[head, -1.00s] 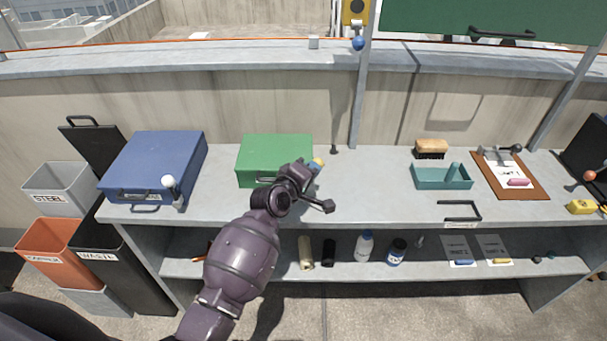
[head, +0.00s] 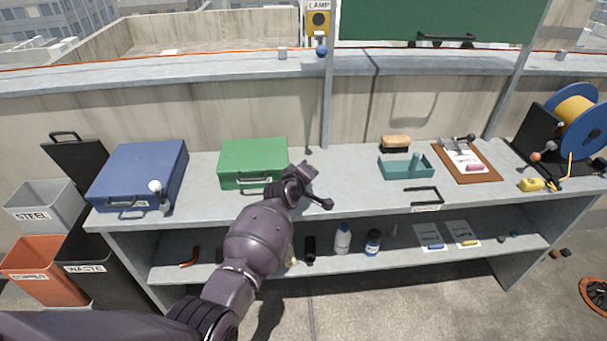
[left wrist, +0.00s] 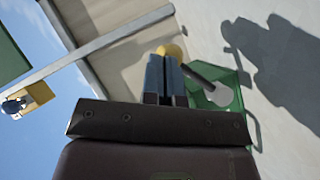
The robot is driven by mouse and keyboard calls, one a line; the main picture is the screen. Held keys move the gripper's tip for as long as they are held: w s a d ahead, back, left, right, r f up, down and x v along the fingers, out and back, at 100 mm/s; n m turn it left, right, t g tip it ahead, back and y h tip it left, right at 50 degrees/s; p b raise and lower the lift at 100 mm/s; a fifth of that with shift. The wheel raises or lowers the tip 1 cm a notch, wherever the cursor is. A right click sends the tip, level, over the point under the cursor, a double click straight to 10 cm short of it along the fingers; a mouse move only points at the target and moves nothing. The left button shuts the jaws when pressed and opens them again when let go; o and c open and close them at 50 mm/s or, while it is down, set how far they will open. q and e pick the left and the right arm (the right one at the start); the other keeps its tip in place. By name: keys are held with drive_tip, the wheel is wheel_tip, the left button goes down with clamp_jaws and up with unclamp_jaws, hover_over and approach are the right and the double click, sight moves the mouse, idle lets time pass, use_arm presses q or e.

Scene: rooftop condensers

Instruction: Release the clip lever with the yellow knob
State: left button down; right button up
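The green case (head: 253,158) stands on the bench with its lid down and a dark handle in front. In the left wrist view, part of a green body (left wrist: 228,75) carries a grey round pivot with a dark lever rod (left wrist: 200,77) running toward a yellow knob (left wrist: 172,49). My left gripper (head: 311,169) is just right of the case. Its two fingers (left wrist: 164,62) look closed together, with the knob right at or just beyond their tips. The fingers partly cover the knob, so contact is unclear. In the head view the knob is hidden. My right gripper is out of view.
A blue case (head: 140,170) with a white-knobbed lever stands at left. A teal tray (head: 407,172), a brush (head: 396,142) and a clipboard (head: 490,165) are to the right. A lamp switch box (head: 318,19) hangs on the post behind. Bins stand at far left.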

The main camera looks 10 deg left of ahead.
use_arm(q)
drive_tip(key=shift+w, duration=0.1)
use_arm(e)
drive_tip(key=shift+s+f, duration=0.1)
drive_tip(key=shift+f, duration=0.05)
use_arm(q)
drive_tip(key=shift+a, duration=0.2)
drive_tip(key=shift+s+a+f, duration=0.2)
drive_tip(key=shift+s+a, duration=0.05)
drive_tip(key=shift+a, duration=0.3)
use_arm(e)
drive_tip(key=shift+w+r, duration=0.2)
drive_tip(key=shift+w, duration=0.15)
